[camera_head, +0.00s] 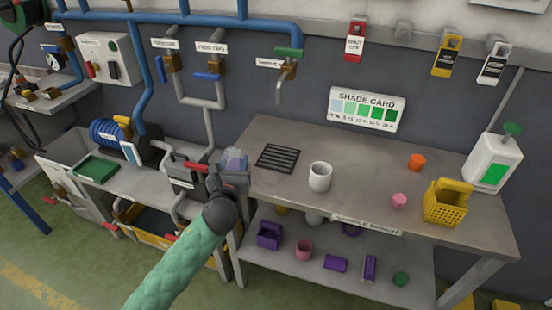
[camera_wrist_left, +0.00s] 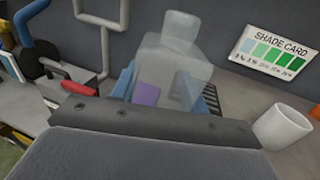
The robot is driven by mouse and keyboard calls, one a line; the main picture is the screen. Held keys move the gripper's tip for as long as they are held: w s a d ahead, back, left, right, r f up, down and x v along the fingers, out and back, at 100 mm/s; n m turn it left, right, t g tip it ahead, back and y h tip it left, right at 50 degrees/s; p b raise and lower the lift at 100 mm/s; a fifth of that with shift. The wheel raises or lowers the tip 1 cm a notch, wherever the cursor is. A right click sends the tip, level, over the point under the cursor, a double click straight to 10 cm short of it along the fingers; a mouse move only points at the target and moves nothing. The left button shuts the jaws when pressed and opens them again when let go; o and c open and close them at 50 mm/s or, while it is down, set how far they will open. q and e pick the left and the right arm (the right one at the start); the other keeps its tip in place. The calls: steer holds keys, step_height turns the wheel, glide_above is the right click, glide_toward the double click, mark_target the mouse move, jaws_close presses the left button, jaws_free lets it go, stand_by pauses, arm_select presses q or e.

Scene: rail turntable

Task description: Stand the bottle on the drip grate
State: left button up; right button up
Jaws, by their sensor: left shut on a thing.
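A clear, see-through bottle (camera_head: 235,160) is upright or nearly so in my left gripper (camera_head: 234,174), at the left end of the sample bench. In the left wrist view the bottle (camera_wrist_left: 178,62) stands up between the blue fingers, with a purple patch on its lower part. The dark slotted drip grate (camera_head: 278,158) lies on the bench top just right of the bottle. In the left wrist view part of the grate (camera_wrist_left: 212,98) shows behind the bottle's right side. The bottle's base is hidden by my gripper. My right gripper is in neither view.
A white cup (camera_head: 320,177) stands right of the grate on the bench (camera_head: 372,190). A tap (camera_head: 286,72) hangs on the wall above the grate. An orange cup (camera_head: 416,162), pink item (camera_head: 399,201), yellow basket (camera_head: 446,202) and white dispenser (camera_head: 492,162) stand farther right.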

arm_select(q)
steer(key=w+d+r+m+h, duration=0.2)
steer(key=w+d+r, duration=0.25)
steer(key=d, duration=0.65)
steer(key=w+d+r+m+h, duration=0.1)
steer(key=w+d+r+h, duration=0.3)
steer(key=d, duration=0.8)
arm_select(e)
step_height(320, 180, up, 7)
arm_select(q)
steer(key=y+p, duration=0.1)
steer(key=p, duration=0.1)
glide_above(280, 154)
steer(key=shift+g, duration=0.4)
step_height(280, 154, down, 8)
steer(key=shift+s+d+r, duration=0.1)
step_height(280, 154, down, 4)
steer(key=shift+r+p, duration=0.1)
steer(key=shift+p, duration=0.75)
steer(key=shift+f, duration=0.25)
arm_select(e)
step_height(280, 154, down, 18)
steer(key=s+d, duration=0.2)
arm_select(q)
steer(key=shift+f, duration=0.1)
steer(key=o, duration=1.1)
steer(key=shift+c, duration=0.2)
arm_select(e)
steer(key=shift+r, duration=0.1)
